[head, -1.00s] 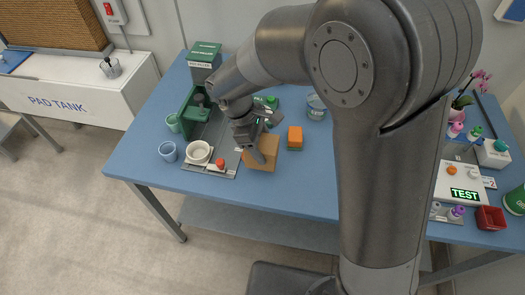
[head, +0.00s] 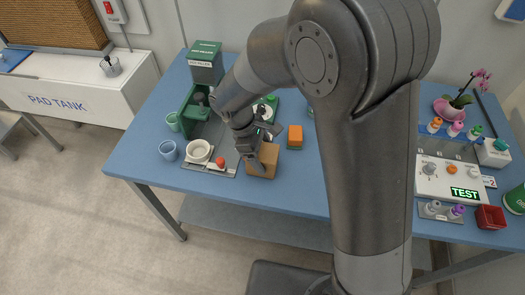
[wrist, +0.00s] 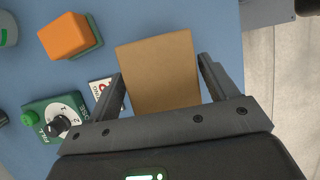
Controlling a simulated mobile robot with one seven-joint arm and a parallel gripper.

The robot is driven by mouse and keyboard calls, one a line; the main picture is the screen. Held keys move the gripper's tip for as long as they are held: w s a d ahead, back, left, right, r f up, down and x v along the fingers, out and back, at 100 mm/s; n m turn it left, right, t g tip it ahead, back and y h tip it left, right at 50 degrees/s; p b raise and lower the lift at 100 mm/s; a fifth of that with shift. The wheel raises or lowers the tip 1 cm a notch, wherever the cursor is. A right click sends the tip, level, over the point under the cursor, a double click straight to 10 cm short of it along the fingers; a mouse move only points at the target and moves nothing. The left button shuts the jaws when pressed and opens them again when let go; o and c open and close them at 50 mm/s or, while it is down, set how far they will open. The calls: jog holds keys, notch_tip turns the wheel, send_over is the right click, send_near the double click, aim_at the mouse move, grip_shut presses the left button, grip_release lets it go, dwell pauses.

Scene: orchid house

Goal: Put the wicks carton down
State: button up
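The wicks carton (head: 263,163) is a plain tan-brown box at the front edge of the blue table, left of my arm. Any gap between the carton's underside and the table cannot be made out.
An orange-and-green block (head: 295,137) stands just behind right of the carton. A grey tray with a white bowl (head: 199,152) and a red-capped item (head: 220,162) is close on the left. A green dial unit (wrist: 55,118) is nearby. The table's front edge is close.

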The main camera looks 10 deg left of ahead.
jog(key=shift+o, duration=0.6)
jog(key=shift+r, duration=0.35)
jog(key=v, duration=1.2)
jog(key=s+d+r+m+t+y, duration=0.15)
jog(key=d+r+m, duration=0.25)
jog(key=d, duration=0.5)
jog(key=s+d+r+m+y, duration=0.1)
jog(key=d+r+m+y, duration=0.1)
jog(key=d+r+m, duration=0.45)
jog(key=s+d+m+t, duration=0.4)
jog(key=s+d+m, duration=0.3)
jog(key=d, duration=0.7)
jog(key=shift+s+y, duration=0.45)
jog(key=shift+s, duration=0.3)
